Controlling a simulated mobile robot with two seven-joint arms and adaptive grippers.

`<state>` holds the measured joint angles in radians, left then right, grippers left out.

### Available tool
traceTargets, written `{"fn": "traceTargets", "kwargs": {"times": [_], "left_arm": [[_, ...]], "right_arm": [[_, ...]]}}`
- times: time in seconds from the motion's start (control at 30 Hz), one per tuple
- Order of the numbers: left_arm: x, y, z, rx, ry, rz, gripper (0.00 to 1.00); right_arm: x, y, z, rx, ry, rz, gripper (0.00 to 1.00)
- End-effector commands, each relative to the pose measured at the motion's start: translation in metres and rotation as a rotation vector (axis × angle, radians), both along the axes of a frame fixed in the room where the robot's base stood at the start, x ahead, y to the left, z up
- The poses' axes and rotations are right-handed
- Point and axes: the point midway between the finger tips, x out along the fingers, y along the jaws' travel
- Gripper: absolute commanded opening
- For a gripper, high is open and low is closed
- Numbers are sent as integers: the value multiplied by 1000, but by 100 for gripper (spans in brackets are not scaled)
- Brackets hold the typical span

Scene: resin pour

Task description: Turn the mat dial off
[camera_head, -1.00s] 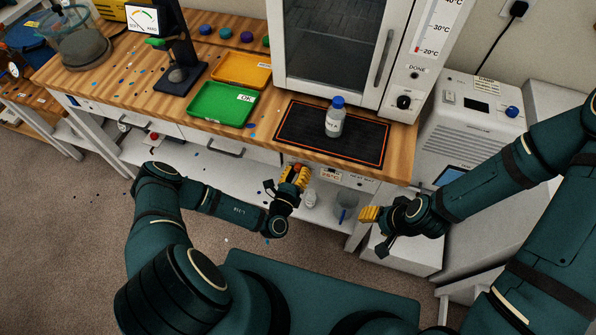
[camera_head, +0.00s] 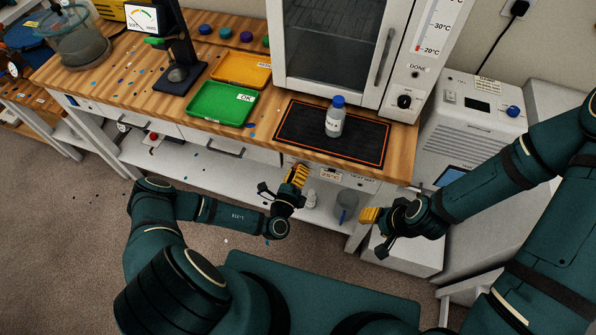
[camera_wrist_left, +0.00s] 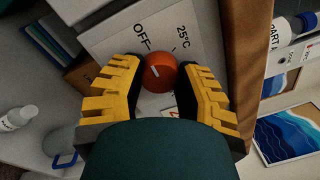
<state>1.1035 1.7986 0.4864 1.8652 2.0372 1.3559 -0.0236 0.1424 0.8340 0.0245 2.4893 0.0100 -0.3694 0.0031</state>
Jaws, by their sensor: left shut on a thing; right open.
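The mat dial is an orange-red round knob (camera_wrist_left: 160,73) on a light panel, between the words OFF and 25°C in the left wrist view. It has a short white mark; I cannot tell exactly which label the mark points at. My left gripper (camera_head: 297,176) is shut on the knob, its yellow fingers (camera_wrist_left: 158,88) on either side. In the head view the gripper hides the knob, under the bench's front edge. The heat mat (camera_head: 300,125), black with an orange border, lies on the bench above. My right gripper (camera_head: 369,216) is open and empty, right of the panel.
A blue-capped bottle (camera_head: 334,118) stands on the mat. A green tray (camera_head: 222,104) and a yellow tray (camera_head: 242,70) lie to its left. A white cabinet oven (camera_head: 395,60) stands behind. A small bottle and a cup (camera_head: 346,205) are on the lower shelf.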

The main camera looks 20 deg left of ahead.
Motion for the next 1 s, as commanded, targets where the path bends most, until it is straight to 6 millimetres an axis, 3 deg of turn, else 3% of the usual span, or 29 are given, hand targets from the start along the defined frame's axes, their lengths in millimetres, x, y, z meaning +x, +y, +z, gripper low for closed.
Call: {"fn": "traceTargets", "kwargs": {"times": [0.3, 0.33, 0.4, 0.77, 1.0], "left_arm": [[1, 2, 1, 1, -1, 4, 0], [1, 2, 1, 1, -1, 4, 46], [1, 1, 0, 1, -1, 4, 69], [-2, 1, 0, 0, 0, 1, 69], [-35, 3, -2, -1, 2, 2, 69]], "right_arm": [[0, 0, 0, 0, 0, 0, 50], [0, 0, 0, 0, 0, 0, 50], [0, 0, 0, 0, 0, 0, 50], [0, 0, 0, 0, 0, 0, 50], [0, 0, 0, 0, 0, 0, 50]]}}
